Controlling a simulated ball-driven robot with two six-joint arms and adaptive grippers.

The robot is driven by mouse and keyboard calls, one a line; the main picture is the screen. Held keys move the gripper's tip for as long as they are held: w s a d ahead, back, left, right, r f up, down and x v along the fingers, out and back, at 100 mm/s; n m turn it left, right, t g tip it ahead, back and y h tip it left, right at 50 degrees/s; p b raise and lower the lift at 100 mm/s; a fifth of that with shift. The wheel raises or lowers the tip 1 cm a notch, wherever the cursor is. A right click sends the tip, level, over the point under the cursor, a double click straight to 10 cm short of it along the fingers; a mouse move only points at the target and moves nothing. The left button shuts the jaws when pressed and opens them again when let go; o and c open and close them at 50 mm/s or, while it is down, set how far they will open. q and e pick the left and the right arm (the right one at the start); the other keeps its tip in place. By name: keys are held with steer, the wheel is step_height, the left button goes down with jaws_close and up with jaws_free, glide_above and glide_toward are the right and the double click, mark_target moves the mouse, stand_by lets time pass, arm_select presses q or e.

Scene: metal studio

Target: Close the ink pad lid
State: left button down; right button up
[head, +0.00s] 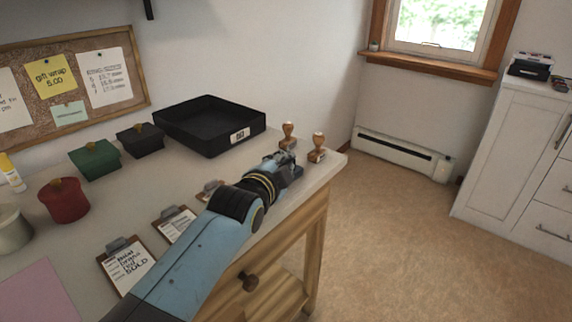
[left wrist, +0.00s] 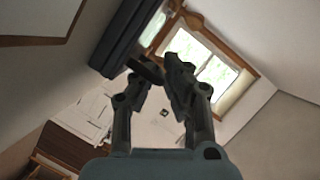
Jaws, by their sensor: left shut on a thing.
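My left gripper (head: 284,163) is at the desk's right end, low over the top and just left of two wooden stamps. It covers most of what lies under it, and the ink pad cannot be made out clearly in the head view. In the left wrist view, my left gripper (left wrist: 162,72) has its fingers close together on a small dark piece, the ink pad lid (left wrist: 145,68), seen edge-on. How far the lid is tilted cannot be told. My right gripper is not in view.
Two stamps (head: 318,148) stand beside the gripper near the desk's right edge. A black tray (head: 190,137) sits behind it. Clipboards (head: 127,266) lie under and beside my left arm. Green (head: 95,160), black and red (head: 64,201) boxes stand to the left.

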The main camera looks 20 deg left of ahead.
arm_select(q)
steer(key=shift+f, duration=0.1)
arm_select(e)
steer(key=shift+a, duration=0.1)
arm_select(q)
steer(key=c, duration=1.7)
jaws_free()
steer(key=shift+s, duration=0.2)
steer(key=v, duration=1.1)
steer(key=shift+s, duration=0.35)
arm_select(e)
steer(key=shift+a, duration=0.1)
arm_select(q)
steer(key=shift+d, duration=0.15)
